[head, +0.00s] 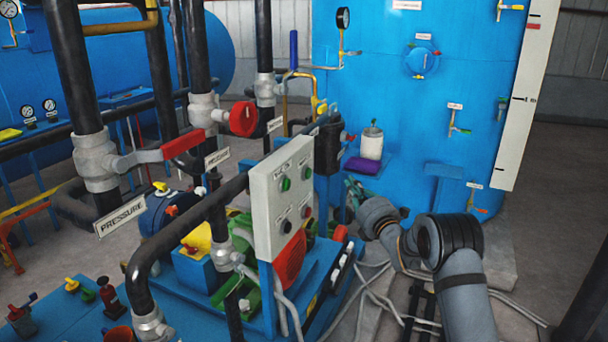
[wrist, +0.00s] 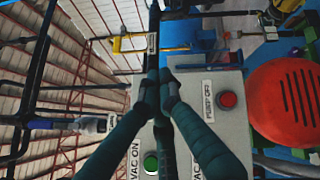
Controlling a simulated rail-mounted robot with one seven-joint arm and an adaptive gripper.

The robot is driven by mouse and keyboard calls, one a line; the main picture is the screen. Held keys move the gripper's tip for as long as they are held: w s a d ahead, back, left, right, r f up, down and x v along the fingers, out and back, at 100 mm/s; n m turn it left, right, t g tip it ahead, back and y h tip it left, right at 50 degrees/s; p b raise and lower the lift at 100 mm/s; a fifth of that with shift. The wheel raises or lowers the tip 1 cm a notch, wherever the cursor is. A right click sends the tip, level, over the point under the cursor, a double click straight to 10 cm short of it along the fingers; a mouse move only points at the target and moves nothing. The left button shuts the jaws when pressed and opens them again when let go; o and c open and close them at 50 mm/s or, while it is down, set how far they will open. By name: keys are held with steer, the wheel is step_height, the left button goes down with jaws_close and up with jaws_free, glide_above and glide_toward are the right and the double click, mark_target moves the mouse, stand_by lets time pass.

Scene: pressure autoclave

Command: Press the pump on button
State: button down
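The pale control panel (head: 270,205) stands on the blue pump skid, with two green buttons in its upper row. The right one (head: 306,172) fits the pump on button by layout; its label is too small to read. In the wrist view the panel carries a red button (wrist: 228,100) marked PUMP OFF and a green button (wrist: 150,163) beside VAC ON. The pump on button is not visible there; my fingers cover that part. My gripper (wrist: 160,88) has its teal fingers drawn together, tips over the panel. In the head view my gripper (head: 354,190) is right of the panel, apart from it.
A large red round part (head: 290,260) sits below the panel. A black pipe (head: 190,220) passes left of it. The blue tank (head: 420,110) stands behind my arm, with a white container (head: 372,144) on its ledge. Grey hoses lie on the floor.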

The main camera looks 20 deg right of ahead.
mark_target(308, 173)
steer(key=shift+a+r+n, duration=0.2)
steer(key=shift+r+n, duration=0.05)
steer(key=shift+n, duration=0.65)
steer(key=shift+a+r+n, duration=0.15)
steer(key=shift+r+n, duration=0.05)
steer(key=shift+n, duration=0.7)
steer(key=w+a+p, duration=0.1)
steer(key=w+a, duration=0.5)
steer(key=shift+a+p, duration=0.15)
steer(key=shift+p, duration=0.15)
steer(key=c, duration=2.5)
jaws_free()
steer(key=shift+c, duration=0.2)
steer(key=shift+w+a, duration=0.1)
jaws_close()
